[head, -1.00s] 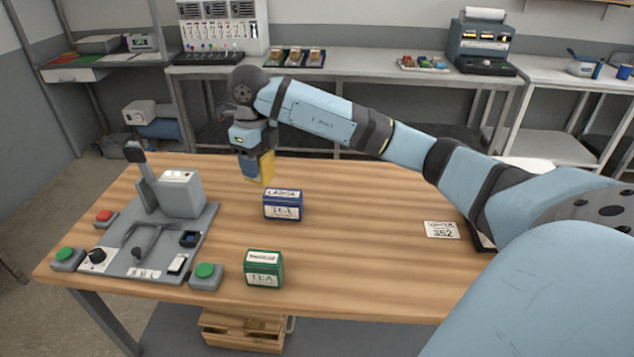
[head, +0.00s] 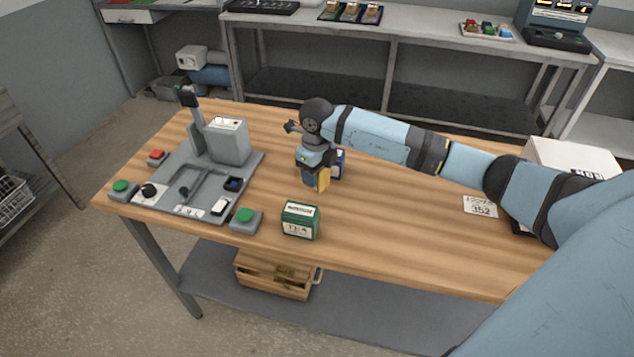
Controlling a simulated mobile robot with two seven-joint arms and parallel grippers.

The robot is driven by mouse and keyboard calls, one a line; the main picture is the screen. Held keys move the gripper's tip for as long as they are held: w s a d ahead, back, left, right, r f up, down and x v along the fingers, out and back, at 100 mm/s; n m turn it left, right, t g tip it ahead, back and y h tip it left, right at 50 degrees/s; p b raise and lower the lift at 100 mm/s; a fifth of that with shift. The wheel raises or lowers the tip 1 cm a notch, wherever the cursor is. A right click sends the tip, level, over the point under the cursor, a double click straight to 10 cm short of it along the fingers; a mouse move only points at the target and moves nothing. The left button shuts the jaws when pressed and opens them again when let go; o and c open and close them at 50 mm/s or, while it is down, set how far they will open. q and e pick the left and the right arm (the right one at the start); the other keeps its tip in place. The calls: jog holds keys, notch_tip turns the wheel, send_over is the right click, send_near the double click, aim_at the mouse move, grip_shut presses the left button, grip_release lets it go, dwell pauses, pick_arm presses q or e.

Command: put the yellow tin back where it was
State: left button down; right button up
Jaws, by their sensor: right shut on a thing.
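The yellow tin (head: 323,180) is in my right gripper (head: 316,172), which is shut on it from above, near the middle of the wooden table (head: 400,230). Only part of the tin shows below the jaws; I cannot tell whether it touches the table. The blue tea tin (head: 340,160) stands just behind the gripper and is mostly hidden by it. The green tea tin (head: 300,220) stands nearer the front edge. My left gripper is not in view.
A grey control fixture (head: 190,185) with a lever and green and red buttons covers the table's left part. A label card (head: 480,206) lies on the right. A white box (head: 570,160) stands at the right end. Bare wood lies between the green tin and the card.

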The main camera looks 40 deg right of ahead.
jog(key=shift+f, duration=2.15)
jog(key=shift+f, duration=0.1)
jog(key=o, duration=1)
notch_tip(320, 180, up, 12)
jog(key=shift+r+b, duration=0.15)
jog(key=shift+b, duration=0.5)
